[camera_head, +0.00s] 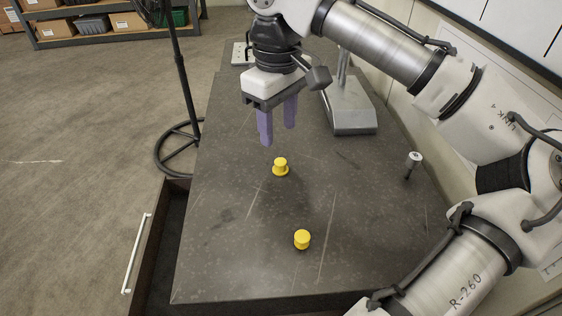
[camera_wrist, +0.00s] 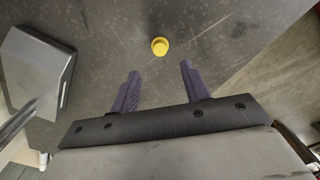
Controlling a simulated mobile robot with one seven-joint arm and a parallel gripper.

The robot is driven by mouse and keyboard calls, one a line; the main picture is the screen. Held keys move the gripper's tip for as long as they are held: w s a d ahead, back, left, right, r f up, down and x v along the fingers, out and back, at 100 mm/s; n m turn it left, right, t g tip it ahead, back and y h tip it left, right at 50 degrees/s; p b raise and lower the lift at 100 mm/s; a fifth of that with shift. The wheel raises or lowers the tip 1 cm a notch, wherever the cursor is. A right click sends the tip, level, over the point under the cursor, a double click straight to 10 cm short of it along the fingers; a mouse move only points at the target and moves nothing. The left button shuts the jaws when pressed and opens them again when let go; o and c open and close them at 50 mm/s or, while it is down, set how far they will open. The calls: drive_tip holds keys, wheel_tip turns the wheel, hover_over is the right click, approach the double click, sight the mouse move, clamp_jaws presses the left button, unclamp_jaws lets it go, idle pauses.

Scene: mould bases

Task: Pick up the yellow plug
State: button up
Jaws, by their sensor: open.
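Two yellow pieces stand upright on the dark stone-like table. One is a yellow plug with a wider flange at its foot (camera_head: 280,168), close below my gripper. The other is a plain short yellow cylinder (camera_head: 302,240) nearer the front edge; I cannot tell which the task calls the plug. My gripper (camera_head: 278,133) is open and empty, its purple fingers above the table. In the wrist view my gripper (camera_wrist: 160,68) shows its fingers spread, with one yellow piece (camera_wrist: 160,46), apparently the flanged one, just beyond the tips and centred between them.
A grey metal stand (camera_head: 355,118) is right of my gripper; it also shows in the wrist view (camera_wrist: 38,72). A small pin with a pale head (camera_head: 414,160) stands at the right. An open drawer (camera_head: 158,240) juts out at left. The table between the yellow pieces is clear.

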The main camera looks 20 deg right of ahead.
sight(281, 161)
wheel_tip(281, 161, down, 2)
drive_tip(key=f, duration=0.1)
drive_tip(key=f+p, duration=0.1)
drive_tip(key=f, duration=0.2)
drive_tip(key=shift+s+d+f+p, duration=0.15)
drive_tip(key=shift+s+f+p, duration=0.15)
drive_tip(key=shift+f+p, duration=0.05)
drive_tip(key=shift+f, duration=0.45)
clamp_jaws()
